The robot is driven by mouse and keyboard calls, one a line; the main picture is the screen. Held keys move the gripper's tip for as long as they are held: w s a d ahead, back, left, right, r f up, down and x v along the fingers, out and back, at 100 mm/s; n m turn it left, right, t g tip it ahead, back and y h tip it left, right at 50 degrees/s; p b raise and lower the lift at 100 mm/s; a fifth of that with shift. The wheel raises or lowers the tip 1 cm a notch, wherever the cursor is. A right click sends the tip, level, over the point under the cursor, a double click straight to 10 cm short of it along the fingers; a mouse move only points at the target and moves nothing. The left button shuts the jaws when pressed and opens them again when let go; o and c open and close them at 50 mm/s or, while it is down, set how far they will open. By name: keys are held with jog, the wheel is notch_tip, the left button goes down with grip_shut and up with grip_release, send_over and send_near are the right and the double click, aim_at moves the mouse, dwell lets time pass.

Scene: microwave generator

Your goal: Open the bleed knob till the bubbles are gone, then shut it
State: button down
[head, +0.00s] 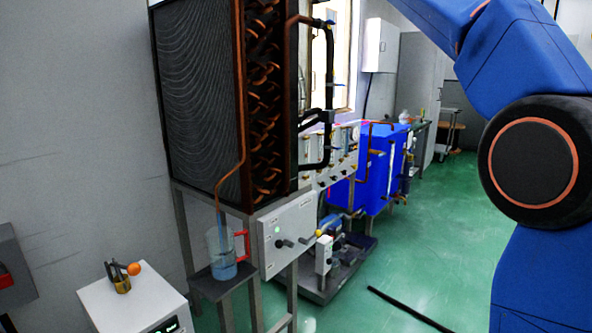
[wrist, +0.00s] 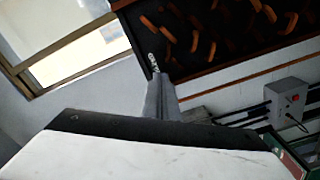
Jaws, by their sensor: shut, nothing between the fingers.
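In the head view a pale panel (head: 297,222) sits under the coil unit. It bears a dark knob (head: 284,243) and another dark lever-like handle beside it; I cannot tell which is the bleed knob or how far it is turned. A clear jug (head: 221,262) with blue liquid and a red handle stands on a small dark stand left of the panel. A copper tube runs down towards it. Bubbles are too small to make out. My gripper (wrist: 154,64) shows in the wrist view, shut and empty, pointing towards the coils; it is outside the head view.
The coil unit (head: 198,95) stands on a metal frame. A blue tank (head: 374,165) stands behind.

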jog(key=shift+v, duration=2.6)
jog(key=s+d+f+m+g+h, duration=0.2)
jog(key=s+d+f+m+h, duration=0.2)
jog(key=s+f, duration=0.9)
jog(key=s+d+f+m+g+h, duration=0.2)
jog(key=s+d+f+m+h, duration=0.3)
jog(key=f, duration=2.8)
jog(key=s+d+f+m+g+h, duration=0.2)
jog(key=s+d+f+m+h, duration=0.3)
jog(key=s+d+f+m, duration=0.8)
jog(key=s+d+f, duration=0.6)
jog(key=s+f, duration=0.3)
jog(key=f, duration=0.1)
jog(key=shift+s+f, duration=0.3)
jog(key=shift+s, duration=0.05)
